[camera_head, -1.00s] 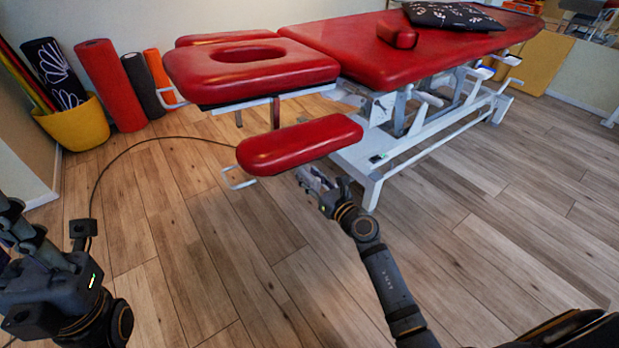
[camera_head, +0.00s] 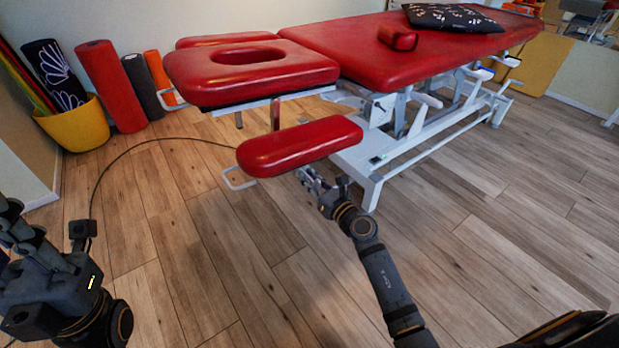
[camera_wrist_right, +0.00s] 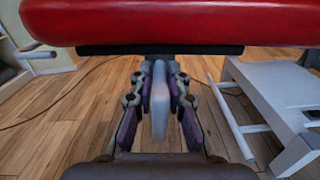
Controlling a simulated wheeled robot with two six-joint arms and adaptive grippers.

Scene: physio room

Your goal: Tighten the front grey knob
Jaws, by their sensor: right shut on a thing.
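The front grey knob (camera_wrist_right: 159,100) shows in the right wrist view as a pale grey upright piece under the red armrest pad (camera_wrist_right: 180,22). My right gripper (camera_wrist_right: 159,108) has one finger on each side of the knob and is shut on it. In the head view my right gripper (camera_head: 312,182) is just below the right part of the front red armrest pad (camera_head: 300,146), and the knob there is largely hidden by the fingers. My left gripper (camera_head: 18,232) is at the left edge, away from the table, and its jaw gap is unclear.
The red treatment table (camera_head: 390,50) stands on a white frame (camera_head: 400,150), with frame parts close to the right of my right gripper. A yellow bucket (camera_head: 75,128) and red roll (camera_head: 110,88) stand by the wall. A cable crosses the floor. The front floor is clear.

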